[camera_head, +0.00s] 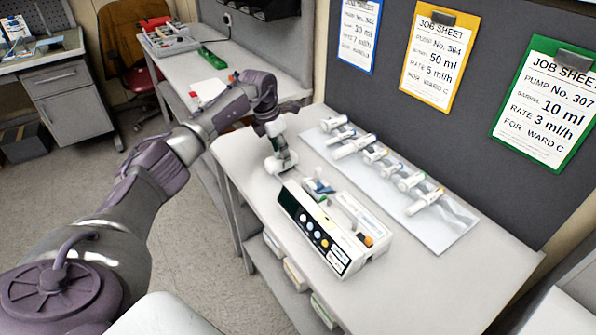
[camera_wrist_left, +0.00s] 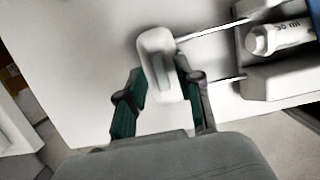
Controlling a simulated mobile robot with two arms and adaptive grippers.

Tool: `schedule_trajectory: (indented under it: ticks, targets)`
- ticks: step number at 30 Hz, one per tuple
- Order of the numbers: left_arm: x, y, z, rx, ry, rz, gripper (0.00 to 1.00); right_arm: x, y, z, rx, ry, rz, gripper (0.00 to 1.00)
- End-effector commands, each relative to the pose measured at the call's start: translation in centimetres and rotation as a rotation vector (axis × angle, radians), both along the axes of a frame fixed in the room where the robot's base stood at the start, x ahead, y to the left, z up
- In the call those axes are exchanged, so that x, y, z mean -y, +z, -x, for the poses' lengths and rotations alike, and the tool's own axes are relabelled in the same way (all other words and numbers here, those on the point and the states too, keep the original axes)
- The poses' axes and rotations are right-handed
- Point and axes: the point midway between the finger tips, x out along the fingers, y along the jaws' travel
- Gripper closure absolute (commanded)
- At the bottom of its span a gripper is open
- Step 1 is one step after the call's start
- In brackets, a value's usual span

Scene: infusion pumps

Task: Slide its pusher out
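The infusion pump (camera_head: 318,228) is a white case with a dark front panel and coloured buttons, on the bench. In the left wrist view its end (camera_wrist_left: 285,75) shows at the right, with a white cylinder marked in ml inside. Two thin rods run from it to the pusher (camera_wrist_left: 158,62), a rounded white block standing out from the case. In the head view the pusher (camera_head: 280,163) is at the pump's far end. My left gripper (camera_wrist_left: 160,78) has one finger on each side of the pusher and appears closed on it; it also shows in the head view (camera_head: 277,148). My right gripper is out of view.
A pale tray (camera_head: 455,235) with several syringes lies behind the pump. Job sheets in blue, yellow (camera_head: 438,58) and green hang on the dark panel. A shelf below the bench holds several boxes (camera_head: 296,273). The bench front right of the pump is clear.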

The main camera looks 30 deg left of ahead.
Motion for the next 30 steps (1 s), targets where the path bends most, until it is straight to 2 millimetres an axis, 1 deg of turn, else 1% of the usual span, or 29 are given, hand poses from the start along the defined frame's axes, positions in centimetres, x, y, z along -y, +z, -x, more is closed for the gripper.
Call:
schedule_trajectory:
  ticks: [6, 10, 27, 30]
  targets:
    - [0.0, 0.1, 0.0, 0.0, 0.0, 0.0, 0.65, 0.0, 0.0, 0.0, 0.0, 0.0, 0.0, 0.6]
    - [0.0, 0.7, 0.0, 0.001, -0.001, 0.0, 0.65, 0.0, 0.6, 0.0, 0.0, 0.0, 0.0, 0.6]
    - [0.0, 6.5, 0.0, 0.0, -0.001, 0.0, 0.65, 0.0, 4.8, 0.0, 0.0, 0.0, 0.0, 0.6]
    - [0.0, 7.1, 0.0, 0.0, -0.001, 0.0, 0.65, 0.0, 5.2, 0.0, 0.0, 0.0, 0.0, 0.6]
